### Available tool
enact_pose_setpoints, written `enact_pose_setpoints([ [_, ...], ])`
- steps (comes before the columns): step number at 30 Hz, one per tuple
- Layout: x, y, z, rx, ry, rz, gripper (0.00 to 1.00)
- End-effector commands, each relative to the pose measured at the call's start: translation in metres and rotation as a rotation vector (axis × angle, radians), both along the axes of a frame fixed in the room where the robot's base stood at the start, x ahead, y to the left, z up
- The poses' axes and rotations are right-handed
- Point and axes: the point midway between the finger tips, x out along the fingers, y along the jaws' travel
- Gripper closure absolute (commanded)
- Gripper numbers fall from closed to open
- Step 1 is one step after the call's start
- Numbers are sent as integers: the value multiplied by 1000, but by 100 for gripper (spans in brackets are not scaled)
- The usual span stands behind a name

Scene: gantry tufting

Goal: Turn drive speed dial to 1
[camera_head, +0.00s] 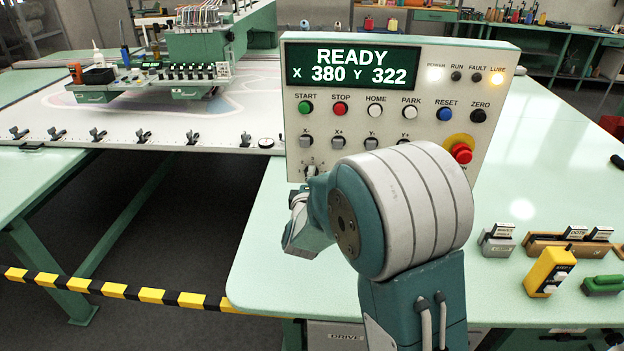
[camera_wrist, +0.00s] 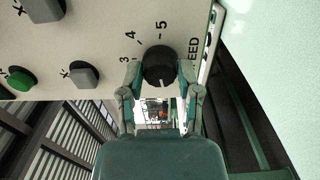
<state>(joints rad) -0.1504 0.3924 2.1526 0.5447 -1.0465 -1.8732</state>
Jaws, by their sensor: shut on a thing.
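The drive speed dial (camera_wrist: 158,68) is a black round ridged knob on the cream control panel (camera_head: 290,110). In the wrist view the numbers 3, 4 and 5 and the letters "EED" show around it. My gripper (camera_wrist: 162,76) is shut on the dial, with one finger on its left side and one on its right. The other numbers on the scale are hidden or out of view. I cannot read the dial's setting for sure.
A red emergency stop (camera_head: 462,152) and rows of buttons stand close to my arm on the panel. A yellow box (camera_head: 549,272), a green-handled tool (camera_head: 602,285) and grey blocks lie at the right of the green table (camera_head: 262,290). The panel display reads READY, X 380, Y 322.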

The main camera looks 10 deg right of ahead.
Motion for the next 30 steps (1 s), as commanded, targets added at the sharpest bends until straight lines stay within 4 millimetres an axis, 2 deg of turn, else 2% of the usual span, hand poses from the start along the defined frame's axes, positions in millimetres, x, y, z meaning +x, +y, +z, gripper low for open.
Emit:
enact_pose_setpoints([
  [13, 0, 2, -4, -9, 12, 7, 100],
  [14, 0, 2, -4, -8, 13, 7, 47],
  [15, 0, 2, -4, -9, 12, 7, 29],
  [16, 0, 2, -4, -8, 12, 6, 21],
  [30, -6, 3, -1, -7, 5, 2, 21],
])
